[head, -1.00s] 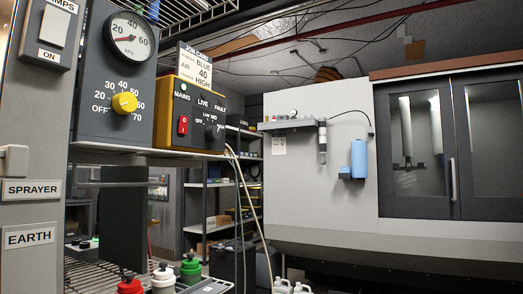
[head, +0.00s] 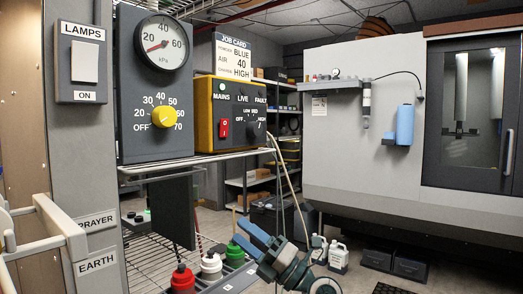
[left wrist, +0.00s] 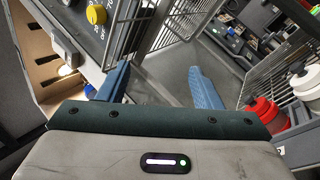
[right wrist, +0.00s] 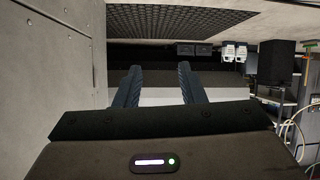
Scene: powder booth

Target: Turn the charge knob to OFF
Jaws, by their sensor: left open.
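The yellow control box (head: 228,88) stands on a wire shelf in the head view. Its dark charge knob (head: 256,131) is at the front right, with OFF, LOW, MED and HIGH marked around it; its pointer is too small to read surely. My left gripper (head: 246,240) is low in the head view, below the box and apart from the knob. Its blue fingers stand apart and empty in the left wrist view (left wrist: 160,86). My right gripper (right wrist: 158,84) is outside the head view; its fingers are apart with nothing between them.
Left of the box are a grey panel with a yellow knob (head: 163,117) and gauge (head: 163,43). A red rocker switch (head: 224,128) sits beside the charge knob. Bottles (head: 211,266) stand below. A pale hose (head: 290,185) hangs by the box's right side.

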